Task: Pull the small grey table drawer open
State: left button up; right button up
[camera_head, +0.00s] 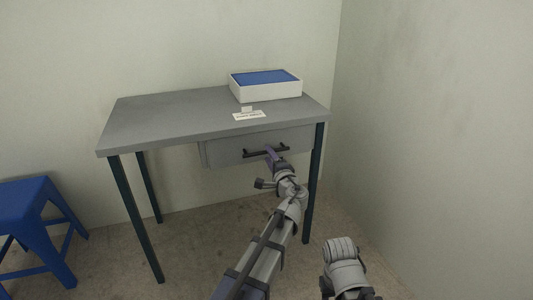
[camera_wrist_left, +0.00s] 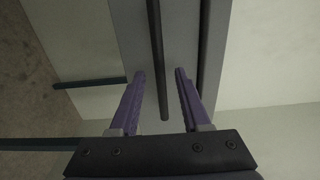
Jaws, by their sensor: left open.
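The grey table (camera_head: 170,118) has a small grey drawer (camera_head: 228,150) under the right part of its top. The drawer looks shut; a slight gap is too small to tell. A dark bar handle (camera_head: 255,153) runs across its front. My left gripper (camera_head: 274,154) is at the right part of this handle. In the left wrist view the open purple fingers (camera_wrist_left: 160,74) stand on either side of the handle bar (camera_wrist_left: 157,50), with space between. The bar's end shows between them. Contact with the drawer front (camera_wrist_left: 130,35) cannot be told. My right gripper is out of view.
A white box with a blue top (camera_head: 265,91) stands on the table at the back right. A small label card (camera_head: 249,116) lies before it. A blue stool (camera_head: 30,205) stands at the left. A wall (camera_head: 430,130) rises close on the right. The floor before the table is clear.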

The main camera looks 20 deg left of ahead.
aim_at(263, 146)
pick_arm(q)
jog(key=shift+x, duration=1.65)
grip_shut()
